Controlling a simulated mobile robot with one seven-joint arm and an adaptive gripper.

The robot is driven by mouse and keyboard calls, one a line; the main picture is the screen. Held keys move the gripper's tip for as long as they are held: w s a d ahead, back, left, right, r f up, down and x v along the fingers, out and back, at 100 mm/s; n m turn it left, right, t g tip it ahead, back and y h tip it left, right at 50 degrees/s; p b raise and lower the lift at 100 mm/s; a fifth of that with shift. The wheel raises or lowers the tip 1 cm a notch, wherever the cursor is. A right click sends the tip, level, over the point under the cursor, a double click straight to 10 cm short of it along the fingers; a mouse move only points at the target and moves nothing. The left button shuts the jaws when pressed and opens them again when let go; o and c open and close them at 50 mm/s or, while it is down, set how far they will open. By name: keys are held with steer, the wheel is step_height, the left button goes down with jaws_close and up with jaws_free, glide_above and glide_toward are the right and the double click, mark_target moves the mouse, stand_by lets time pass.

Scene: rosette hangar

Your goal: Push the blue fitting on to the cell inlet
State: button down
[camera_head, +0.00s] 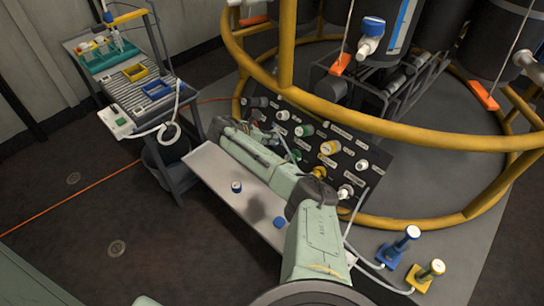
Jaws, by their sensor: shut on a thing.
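My gripper (264,132) is at the dark port panel (345,137), by its left part, and small in the picture. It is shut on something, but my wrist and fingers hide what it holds. A pale hose end (288,147) shows beside it. The panel carries several labelled ports with white, green and yellow ends; I cannot tell which is the cell inlet. A second blue piece (281,223) lies farther right, beside my arm. I cannot tell whether either is the blue fitting.
A yellow rail (400,130) curves around the dark vessels behind the panel. A cart (140,90) with blue and yellow trays stands at left. A blue valve (400,245) and a yellow valve (425,273) stand at lower right with a white hose. The floor at left is mostly clear.

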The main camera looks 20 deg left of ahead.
steer(key=n+t, duration=0.1)
steer(key=t, duration=0.1)
glide_toward(279, 116)
steer(key=shift+x, duration=2.75)
steer(key=shift+d+r, duration=0.2)
steer(key=shift+p, duration=0.6)
steer(key=shift+w+d+f+b, duration=0.1)
steer(key=shift+w+f+b, duration=0.2)
steer(key=shift+w, duration=0.15)
steer(key=c, duration=1.4)
jaws_free()
steer(key=shift+o, duration=0.2)
steer(key=shift+s, duration=0.1)
